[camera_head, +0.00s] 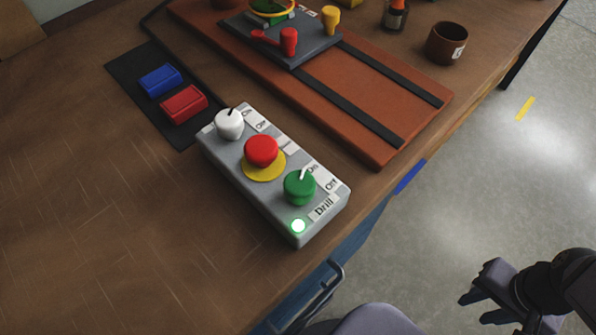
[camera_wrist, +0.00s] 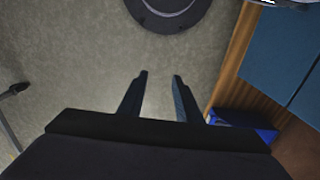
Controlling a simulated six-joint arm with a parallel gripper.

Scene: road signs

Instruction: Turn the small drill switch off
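A grey control box (camera_head: 230,165) sits on the wooden table near its front edge. The drill switch (camera_head: 300,187) is a green knob with a white pointer at the box's near end, beside labels On, Off and Drill. The pointer is on the side of the On label. My gripper (camera_head: 469,309) is at the lower right, over the floor and away from the box. In the wrist view my gripper (camera_wrist: 160,75) has its two fingers apart with nothing between them.
The box also carries a red button (camera_head: 261,150) and a white knob (camera_head: 229,124). A black mat with blue (camera_head: 160,80) and red (camera_head: 184,104) blocks lies left. A reddish board (camera_head: 330,95) is behind the box. A brown cup (camera_head: 446,43) stands at the back right.

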